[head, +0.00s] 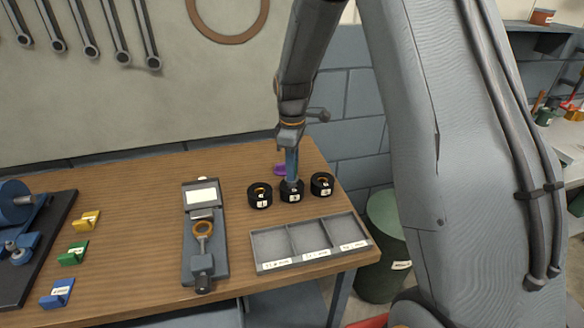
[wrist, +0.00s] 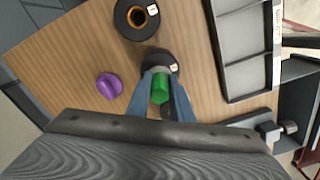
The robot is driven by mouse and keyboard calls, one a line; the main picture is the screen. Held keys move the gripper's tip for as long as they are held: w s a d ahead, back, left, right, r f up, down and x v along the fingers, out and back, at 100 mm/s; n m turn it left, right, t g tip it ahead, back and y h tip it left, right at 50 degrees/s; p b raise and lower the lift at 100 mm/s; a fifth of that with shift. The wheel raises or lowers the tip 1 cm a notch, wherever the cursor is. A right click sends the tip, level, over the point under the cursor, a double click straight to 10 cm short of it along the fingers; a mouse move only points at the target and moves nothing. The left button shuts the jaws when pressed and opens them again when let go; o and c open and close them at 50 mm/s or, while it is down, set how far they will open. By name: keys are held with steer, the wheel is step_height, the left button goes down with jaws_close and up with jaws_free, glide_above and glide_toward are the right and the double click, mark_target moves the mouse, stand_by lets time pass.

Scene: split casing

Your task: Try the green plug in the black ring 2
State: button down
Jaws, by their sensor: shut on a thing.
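The black ring 2 (head: 292,196) stands on the wooden table in the middle of a row of black rings. It also shows in the wrist view (wrist: 158,58), partly hidden by my fingers and the plug. My gripper (head: 291,178) points down right over this ring. In the wrist view its blue fingers (wrist: 165,88) are shut on the green plug (wrist: 160,88), which lies in line with the ring. I cannot tell how far the plug's lower end is inside the ring. The plug is hidden in the head view.
Ring 1 (head: 260,196) stands to the left and ring 3 (head: 322,184) to the right. A purple piece (head: 280,169) lies behind. A grey compartment tray (head: 312,262) is in front, a gauge-like fixture (head: 190,262) farther left. Coloured blocks (head: 73,254) sit at the left.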

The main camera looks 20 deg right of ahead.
steer(key=shift+f+b, duration=0.35)
steer(key=shift+f, duration=0.6)
stand_by(0.5)
steer(key=shift+r+p, duration=1.5)
steer(key=shift+r, duration=0.75)
stand_by(0.4)
steer(key=shift+r+p, duration=1.25)
steer(key=shift+r, duration=0.75)
